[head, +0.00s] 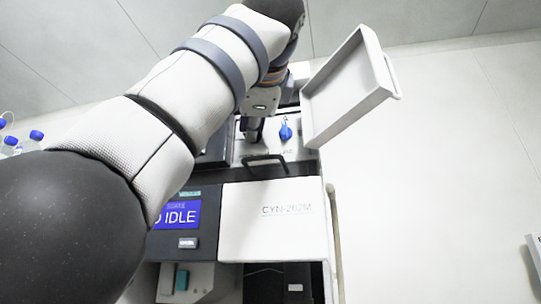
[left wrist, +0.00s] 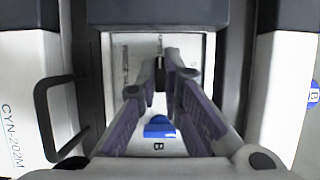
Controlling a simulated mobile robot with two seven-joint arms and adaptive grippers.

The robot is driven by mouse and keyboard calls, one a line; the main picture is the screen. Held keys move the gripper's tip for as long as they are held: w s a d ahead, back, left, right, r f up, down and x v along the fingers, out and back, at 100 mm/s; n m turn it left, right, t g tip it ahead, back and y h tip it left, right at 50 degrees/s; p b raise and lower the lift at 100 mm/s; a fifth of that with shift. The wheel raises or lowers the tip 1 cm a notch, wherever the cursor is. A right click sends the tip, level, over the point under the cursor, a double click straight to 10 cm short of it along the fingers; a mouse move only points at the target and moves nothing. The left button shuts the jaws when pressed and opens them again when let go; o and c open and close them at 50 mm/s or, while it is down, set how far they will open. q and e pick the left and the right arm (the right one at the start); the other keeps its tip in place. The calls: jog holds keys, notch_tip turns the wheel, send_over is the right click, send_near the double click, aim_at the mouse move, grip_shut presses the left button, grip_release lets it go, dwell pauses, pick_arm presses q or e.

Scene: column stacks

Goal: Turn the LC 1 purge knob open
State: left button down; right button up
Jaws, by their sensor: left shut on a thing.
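In the head view my left gripper (head: 252,132) reaches into the open front of the white CYN-202M instrument stack (head: 275,215). In the left wrist view its two fingers (left wrist: 160,66) are closed together at the panel (left wrist: 128,50), shut on a small dark knob that they mostly hide. I take this for the purge knob, but no LC 1 label can be read and its angle is hidden. A blue knob (head: 286,131) sits just right of the gripper, apart from it; in the left wrist view it (left wrist: 160,127) is marked B. My right gripper is not in view.
A white door (head: 350,90) stands swung open right of the panel. A black handle (head: 265,158) juts out below the gripper. A blue screen (head: 176,215) reads IDLE. Blue-capped bottles (head: 36,136) show at the far left.

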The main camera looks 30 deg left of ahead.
pick_arm(q)
jog(key=shift+r, duration=0.15)
jog(key=c, duration=1.7)
grip_release()
jog(key=v, duration=1.2)
jog(key=shift+a, duration=0.1)
